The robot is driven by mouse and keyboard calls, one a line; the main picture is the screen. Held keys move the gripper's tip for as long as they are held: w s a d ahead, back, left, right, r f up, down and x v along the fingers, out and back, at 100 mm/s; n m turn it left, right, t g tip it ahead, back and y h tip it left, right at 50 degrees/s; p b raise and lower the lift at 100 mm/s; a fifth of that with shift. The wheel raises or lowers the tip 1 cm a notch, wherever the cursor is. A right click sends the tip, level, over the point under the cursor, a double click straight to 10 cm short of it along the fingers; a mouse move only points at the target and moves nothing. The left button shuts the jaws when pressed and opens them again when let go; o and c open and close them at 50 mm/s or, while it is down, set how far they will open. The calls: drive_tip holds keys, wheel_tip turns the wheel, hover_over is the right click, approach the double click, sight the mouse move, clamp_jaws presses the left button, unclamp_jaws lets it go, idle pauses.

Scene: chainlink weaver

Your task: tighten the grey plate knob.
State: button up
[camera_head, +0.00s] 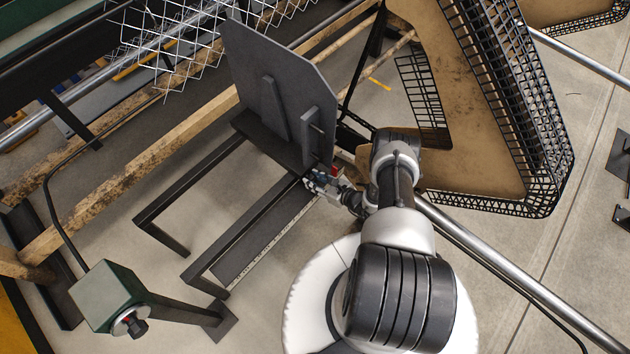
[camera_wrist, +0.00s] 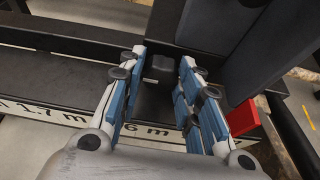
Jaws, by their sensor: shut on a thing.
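The upright grey plate (camera_head: 262,75) stands on a dark frame in the head view. Its lower part also shows in the wrist view (camera_wrist: 213,28). A small dark knob (camera_wrist: 160,68) sits at the foot of the plate, between my fingertips in the wrist view. My gripper (camera_wrist: 161,60) is shut on this knob, with one blue-padded finger on each side. In the head view my gripper (camera_head: 314,182) reaches the plate's lower right corner and hides the knob. A red piece (camera_wrist: 242,117) lies just right of my fingers.
A numbered scale strip (camera_wrist: 60,116) runs along the dark rail under my fingers. A green box (camera_head: 105,292) with a dark knob stands at lower left. Wire mesh guards and a tan panel (camera_head: 455,100) stand close to the right of my arm.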

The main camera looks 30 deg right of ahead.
idle(0.3)
drive_tip(key=o, duration=1)
drive_tip(key=shift+o, duration=0.2)
drive_tip(key=v, duration=1.2)
drive_tip(key=shift+d, duration=0.1)
